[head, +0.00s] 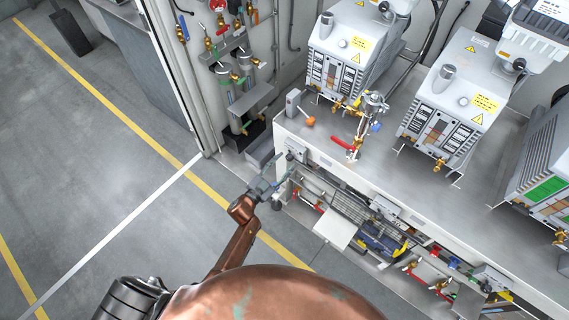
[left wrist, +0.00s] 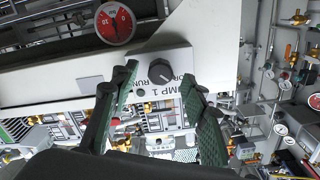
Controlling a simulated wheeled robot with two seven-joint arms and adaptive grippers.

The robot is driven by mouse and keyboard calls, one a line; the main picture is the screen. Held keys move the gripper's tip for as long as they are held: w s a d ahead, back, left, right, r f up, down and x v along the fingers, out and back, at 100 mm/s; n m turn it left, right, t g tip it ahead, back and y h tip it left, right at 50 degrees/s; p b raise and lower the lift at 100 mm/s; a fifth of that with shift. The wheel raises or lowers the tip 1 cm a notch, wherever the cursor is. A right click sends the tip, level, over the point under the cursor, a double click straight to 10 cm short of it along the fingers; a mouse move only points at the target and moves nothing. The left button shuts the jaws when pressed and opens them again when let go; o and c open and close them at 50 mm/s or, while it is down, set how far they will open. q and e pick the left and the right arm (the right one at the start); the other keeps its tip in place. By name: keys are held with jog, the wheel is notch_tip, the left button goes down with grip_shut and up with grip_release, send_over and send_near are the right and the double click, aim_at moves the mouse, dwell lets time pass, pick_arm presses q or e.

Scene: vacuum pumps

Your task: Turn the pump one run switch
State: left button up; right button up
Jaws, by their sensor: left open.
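The pump one run switch is a black rotary knob (left wrist: 161,71) on a pale panel (left wrist: 60,88) lettered with pump 1 and run, partly hidden by my fingers. In the left wrist view my left gripper (left wrist: 158,80) is open, with one green finger on each side of the knob. Touch between fingers and knob cannot be told. In the head view my left gripper (head: 274,184) is at the near left corner of the pump bench (head: 370,187); the knob is too small to make out there. My right gripper is not in view.
A red-faced gauge (left wrist: 115,23) sits above the panel in the left wrist view. Grey vacuum pumps (head: 345,55) stand on the bench, with a red-handled valve (head: 341,143) near its edge. Pipes and valves (head: 225,60) line the back left.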

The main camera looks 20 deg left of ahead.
pick_arm(q)
jog(key=shift+s, duration=0.1)
jog(key=shift+p+v, duration=0.6)
jog(key=shift+v, duration=0.55)
jog(key=p+v, duration=0.1)
jog(key=v, duration=0.2)
jog(key=shift+s+a, duration=0.1)
jog(key=shift+s, duration=0.1)
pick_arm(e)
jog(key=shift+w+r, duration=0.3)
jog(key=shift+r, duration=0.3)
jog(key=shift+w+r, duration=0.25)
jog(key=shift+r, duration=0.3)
